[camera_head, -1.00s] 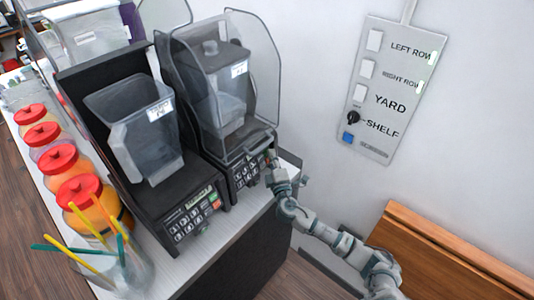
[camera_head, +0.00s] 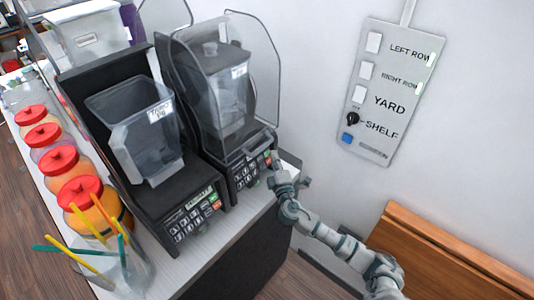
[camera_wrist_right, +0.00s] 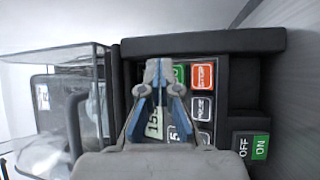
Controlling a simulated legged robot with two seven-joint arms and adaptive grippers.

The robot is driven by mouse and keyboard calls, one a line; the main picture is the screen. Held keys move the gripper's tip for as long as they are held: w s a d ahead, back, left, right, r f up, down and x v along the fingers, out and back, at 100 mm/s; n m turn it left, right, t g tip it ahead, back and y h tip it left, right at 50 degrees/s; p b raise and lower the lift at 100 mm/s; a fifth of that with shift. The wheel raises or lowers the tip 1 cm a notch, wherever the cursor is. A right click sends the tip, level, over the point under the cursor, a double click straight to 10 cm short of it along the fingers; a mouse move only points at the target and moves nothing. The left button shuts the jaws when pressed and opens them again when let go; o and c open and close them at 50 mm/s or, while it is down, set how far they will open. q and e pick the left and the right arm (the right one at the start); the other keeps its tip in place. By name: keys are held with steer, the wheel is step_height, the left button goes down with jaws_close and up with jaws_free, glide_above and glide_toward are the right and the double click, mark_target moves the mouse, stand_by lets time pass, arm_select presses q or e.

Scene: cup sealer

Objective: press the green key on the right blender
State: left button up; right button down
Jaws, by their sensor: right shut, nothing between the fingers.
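The right blender (camera_head: 222,95) stands on the counter under a clear hood, with its keypad (camera_head: 246,175) on the front. My right gripper (camera_head: 275,160) is at the right end of that keypad. In the right wrist view, the right gripper (camera_wrist_right: 160,68) is shut and empty. Its fingertips lie over the keypad beside the green key (camera_wrist_right: 180,73), partly covering it. The red STOP key (camera_wrist_right: 202,76) is just right of the green key. I cannot tell whether the fingertips touch the panel. My left gripper is in neither view.
The left blender (camera_head: 140,125) has its own keypad (camera_head: 195,212). Red-lidded jars (camera_head: 80,190) and a cup of straws (camera_head: 125,270) stand left on the counter. An ON/OFF switch (camera_wrist_right: 251,146) sits by the keypad. A wall switch panel (camera_head: 385,90) is at the right.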

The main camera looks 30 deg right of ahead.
steer(key=shift+s, duration=0.15)
steer(key=shift+s+d+r+p, duration=0.25)
steer(key=shift+s+d, duration=0.05)
steer(key=shift+s, duration=0.4)
steer(key=shift+s+d+r+p, duration=0.25)
steer(key=shift+s+d+p, duration=0.05)
steer(key=shift+s, duration=0.4)
steer(key=shift+s+d+r+p, duration=0.25)
steer(key=shift+s+d, duration=0.05)
steer(key=shift+s, duration=0.4)
